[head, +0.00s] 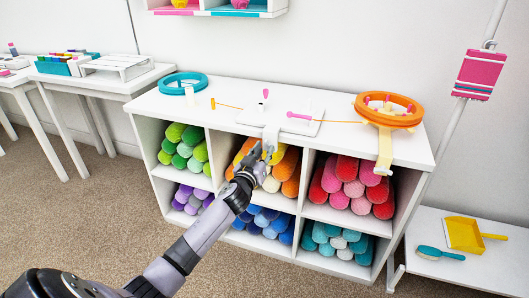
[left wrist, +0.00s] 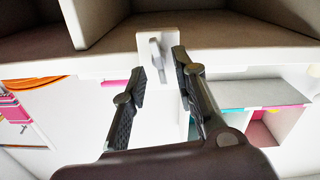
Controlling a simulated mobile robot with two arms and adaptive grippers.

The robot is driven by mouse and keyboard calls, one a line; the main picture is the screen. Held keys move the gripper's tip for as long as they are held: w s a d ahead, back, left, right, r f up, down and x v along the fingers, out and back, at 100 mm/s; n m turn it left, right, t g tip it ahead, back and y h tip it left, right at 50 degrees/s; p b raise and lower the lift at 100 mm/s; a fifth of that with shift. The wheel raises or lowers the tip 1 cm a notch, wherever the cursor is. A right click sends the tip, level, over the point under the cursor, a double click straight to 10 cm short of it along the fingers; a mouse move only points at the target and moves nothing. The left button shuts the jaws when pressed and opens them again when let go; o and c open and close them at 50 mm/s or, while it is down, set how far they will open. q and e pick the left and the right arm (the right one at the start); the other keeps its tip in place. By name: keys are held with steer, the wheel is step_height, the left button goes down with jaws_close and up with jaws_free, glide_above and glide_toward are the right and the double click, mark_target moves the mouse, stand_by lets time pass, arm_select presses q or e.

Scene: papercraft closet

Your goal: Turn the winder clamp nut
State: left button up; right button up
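A white winder base (head: 300,127) with pink parts lies on top of the shelf unit, near its front edge. Its white clamp (head: 271,136) hangs over that edge; it also shows in the left wrist view (left wrist: 143,42). A small pale nut (left wrist: 156,47) sits on the clamp under the board. My left gripper (head: 264,152) is just below the clamp. In the left wrist view its fingers (left wrist: 160,65) are apart, with the nut near the gap between the tips. Contact cannot be told. My right gripper is not in view.
The shelf unit (head: 155,103) holds colored rolls in its compartments, close behind my left gripper. An orange ring (head: 389,110) with a yellow clamp (head: 384,152) stands at the right end of the top, a teal ring (head: 183,84) at the left. The carpet (head: 75,225) in front is clear.

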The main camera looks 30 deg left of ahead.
arm_select(q)
steer(key=shift+w+a, duration=0.15)
steer(key=shift+w, duration=0.3)
jaws_close()
stand_by(0.3)
